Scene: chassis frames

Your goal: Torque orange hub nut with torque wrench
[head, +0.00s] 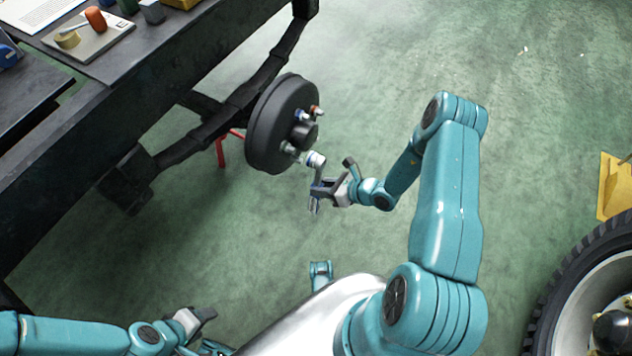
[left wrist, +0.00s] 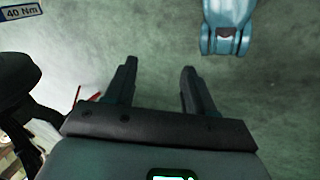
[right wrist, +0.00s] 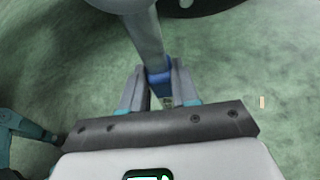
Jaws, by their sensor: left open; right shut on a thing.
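The dark hub drum (head: 270,125) hangs on the axle in the head view. An orange nut (head: 317,112) sits on its upper right stud. Nuts with blue also show on the hub at upper left (head: 300,115) and lower left (head: 288,148). My right gripper (head: 318,188) is shut on the torque wrench (head: 317,160), whose head is close to the lower nut, below the orange one. I cannot tell whether they touch. The right wrist view shows the grey wrench shaft (right wrist: 146,38) between the fingers (right wrist: 153,75). My left gripper (head: 208,318) is open and empty, low and away from the hub; it also shows in the left wrist view (left wrist: 160,75).
A dark chassis frame (head: 120,110) runs along the left with a tray (head: 100,40) of small parts on top. A red stand (head: 221,150) is under the axle. A large tyre (head: 560,290) is at lower right. A "40 Nm" label (left wrist: 20,12) shows in the left wrist view.

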